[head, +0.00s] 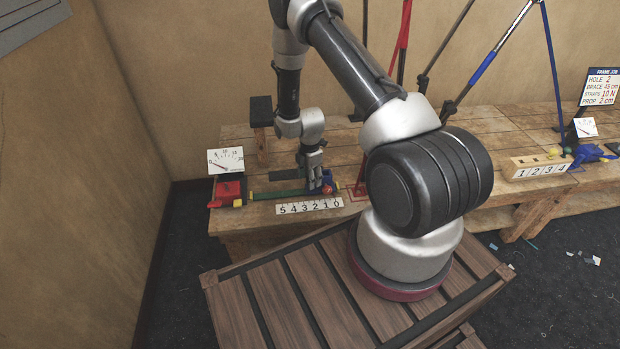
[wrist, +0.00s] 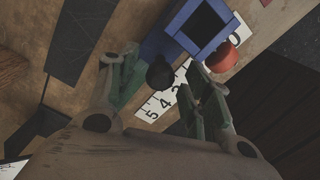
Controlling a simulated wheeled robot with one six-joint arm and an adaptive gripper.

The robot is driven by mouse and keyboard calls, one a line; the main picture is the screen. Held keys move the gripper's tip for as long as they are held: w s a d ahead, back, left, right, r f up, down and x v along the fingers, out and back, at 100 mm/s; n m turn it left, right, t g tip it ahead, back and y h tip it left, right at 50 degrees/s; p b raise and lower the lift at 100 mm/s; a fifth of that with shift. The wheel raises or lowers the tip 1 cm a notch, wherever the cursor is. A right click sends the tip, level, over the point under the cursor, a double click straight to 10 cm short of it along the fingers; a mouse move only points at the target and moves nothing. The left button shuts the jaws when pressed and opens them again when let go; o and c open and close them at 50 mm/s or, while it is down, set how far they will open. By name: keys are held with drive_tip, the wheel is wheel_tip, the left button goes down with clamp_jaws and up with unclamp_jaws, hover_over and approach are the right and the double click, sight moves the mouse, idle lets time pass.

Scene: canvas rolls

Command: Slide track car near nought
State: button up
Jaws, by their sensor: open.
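The blue car (head: 327,182) sits at the right part of a green track (head: 278,194) on the bench, by the low end of the number strip (head: 309,206), which reads 5 to 0 from left to right. In the wrist view, the car (wrist: 187,30) shows as a blue block with a dark square opening. A red round part (wrist: 222,57) is beside it, and a black knob (wrist: 160,75) is on its near side. My gripper (head: 313,182) is low at the car; in the wrist view, its open fingers (wrist: 162,65) stand either side of the knob. Contact cannot be told.
A red stand (head: 228,189) with a dial card (head: 226,160) is at the track's left end. A red-outlined post base (head: 357,190) stands right of the car. A numbered wooden block (head: 537,166) and blue clamp (head: 590,154) are farther right.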

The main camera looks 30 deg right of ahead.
wheel_tip(320, 180, up, 12)
drive_tip(key=shift+f, duration=0.15)
idle(0.6)
drive_tip(key=s+r+m+g, duration=0.2)
drive_tip(key=s+m+g, duration=0.1)
drive_tip(key=s+m, duration=0.5)
drive_tip(key=s+r+m+t, duration=0.2)
drive_tip(key=s+r, duration=0.5)
drive_tip(key=r, duration=0.6)
drive_tip(key=s+r+m+t, duration=0.3)
drive_tip(key=s+r+m, duration=0.2)
drive_tip(key=r, duration=0.8)
drive_tip(key=s+r+m+t, duration=0.2)
drive_tip(key=s+r+m, duration=0.1)
drive_tip(key=s+r, duration=0.6)
wheel_tip(320, 180, up, 4)
drive_tip(key=shift+s+a+r+m, duration=0.15)
drive_tip(key=shift+s+a+m, duration=0.15)
drive_tip(key=shift+m, duration=0.1)
